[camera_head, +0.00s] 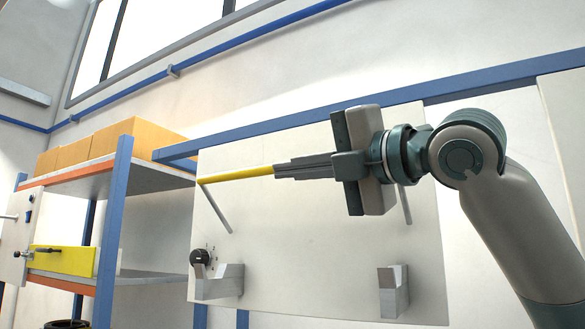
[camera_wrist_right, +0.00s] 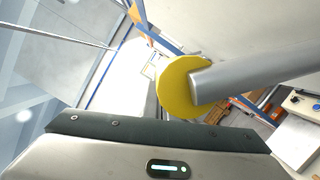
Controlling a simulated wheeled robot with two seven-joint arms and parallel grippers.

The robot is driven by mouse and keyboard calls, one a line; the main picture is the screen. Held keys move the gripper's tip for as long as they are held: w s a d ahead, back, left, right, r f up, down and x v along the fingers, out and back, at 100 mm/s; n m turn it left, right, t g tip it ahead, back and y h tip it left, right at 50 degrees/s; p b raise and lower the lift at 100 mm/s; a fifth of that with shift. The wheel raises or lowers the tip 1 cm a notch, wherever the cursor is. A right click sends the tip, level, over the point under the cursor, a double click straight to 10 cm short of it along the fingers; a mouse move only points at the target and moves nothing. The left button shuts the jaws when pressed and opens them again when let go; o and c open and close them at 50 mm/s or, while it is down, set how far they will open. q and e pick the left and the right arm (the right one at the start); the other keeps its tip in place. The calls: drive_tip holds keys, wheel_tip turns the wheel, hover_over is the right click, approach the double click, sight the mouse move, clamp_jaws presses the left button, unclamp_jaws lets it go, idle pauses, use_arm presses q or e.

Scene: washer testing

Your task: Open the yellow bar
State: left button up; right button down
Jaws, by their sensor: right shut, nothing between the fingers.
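The yellow bar (camera_head: 237,175) runs across the upper part of a white panel (camera_head: 320,240) in the head view. A grey metal rod (camera_head: 216,209) slants down from its left end. My right gripper (camera_head: 277,171) lies in line with the bar, its shut fingers pointing left and covering the bar's right part. I see nothing held between them. A second grey rod (camera_head: 404,205) shows below the gripper. In the right wrist view the bar's round yellow end (camera_wrist_right: 180,87) is close, with a grey rod (camera_wrist_right: 265,72) joined to it. My left gripper is not in view.
Below the bar, a black knob (camera_head: 200,257) and two grey brackets (camera_head: 221,283) (camera_head: 393,291) stick out from the panel. A blue frame rail (camera_head: 270,131) runs along its top. Shelves with cardboard boxes (camera_head: 105,142) stand at left, with a yellow plate (camera_head: 65,261) lower down.

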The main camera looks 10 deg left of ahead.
drive_tip(key=shift+r, duration=0.1)
drive_tip(key=shift+w+d+r+m+p, duration=0.15)
drive_tip(key=shift+w+r+m+p, duration=0.35)
drive_tip(key=shift+m+p, duration=0.25)
drive_tip(key=shift+s+d, duration=0.1)
drive_tip(key=b+v, duration=0.6)
drive_tip(key=v, duration=1.1)
drive_tip(key=shift+s+r+b, duration=0.2)
drive_tip(key=shift+r+b, duration=0.05)
drive_tip(key=shift+b, duration=0.1)
